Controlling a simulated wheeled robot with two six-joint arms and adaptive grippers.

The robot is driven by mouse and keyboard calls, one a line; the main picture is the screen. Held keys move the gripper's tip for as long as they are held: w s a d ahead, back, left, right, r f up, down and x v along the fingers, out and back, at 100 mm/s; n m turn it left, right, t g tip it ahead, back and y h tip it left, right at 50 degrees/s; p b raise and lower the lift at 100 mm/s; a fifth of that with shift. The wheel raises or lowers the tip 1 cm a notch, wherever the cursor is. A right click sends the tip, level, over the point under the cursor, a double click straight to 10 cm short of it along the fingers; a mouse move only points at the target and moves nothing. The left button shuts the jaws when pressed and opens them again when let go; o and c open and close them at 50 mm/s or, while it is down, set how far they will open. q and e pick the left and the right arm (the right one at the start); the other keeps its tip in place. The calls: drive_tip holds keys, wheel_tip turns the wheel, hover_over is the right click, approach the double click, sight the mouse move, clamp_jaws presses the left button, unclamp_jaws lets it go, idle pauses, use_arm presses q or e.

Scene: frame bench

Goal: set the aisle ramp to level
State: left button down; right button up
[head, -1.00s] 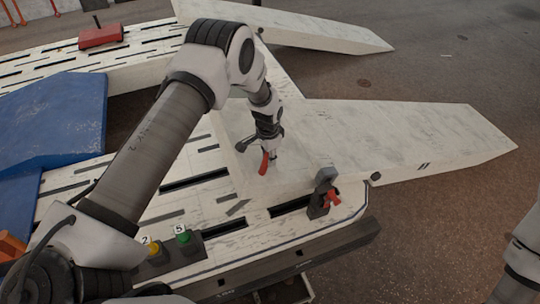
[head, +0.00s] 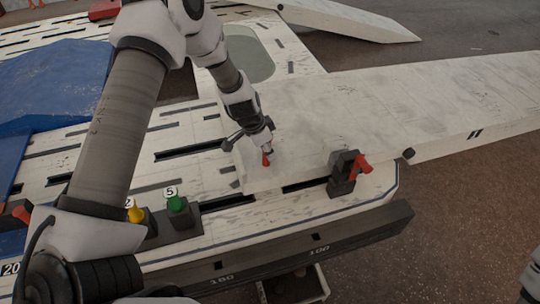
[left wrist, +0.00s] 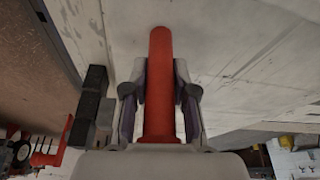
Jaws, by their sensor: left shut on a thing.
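The near aisle ramp (head: 420,105) is a long white board reaching right from the bench (head: 60,165). Its outer end runs out of the head view, and I cannot tell whether it is exactly level. A red handle (head: 267,158) stands near its inner end. My left gripper (head: 266,150) is shut on this handle from above. In the left wrist view the red handle (left wrist: 160,85) lies between the two fingers (left wrist: 160,105). A dark latch with a red lever (head: 350,172) is at the bench's front edge beside the ramp.
A second white ramp (head: 340,18) slopes down at the back. Yellow and green knobs (head: 176,203) sit on a dark block at the front left. A blue pad (head: 50,95) lies at the left. An open drawer (head: 300,288) is below the bench.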

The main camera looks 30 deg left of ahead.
use_arm(q)
drive_tip(key=shift+f, duration=0.3)
drive_tip(key=c, duration=0.9)
unclamp_jaws()
drive_tip(key=shift+s+a+r, duration=0.15)
drive_tip(key=v, duration=1.2)
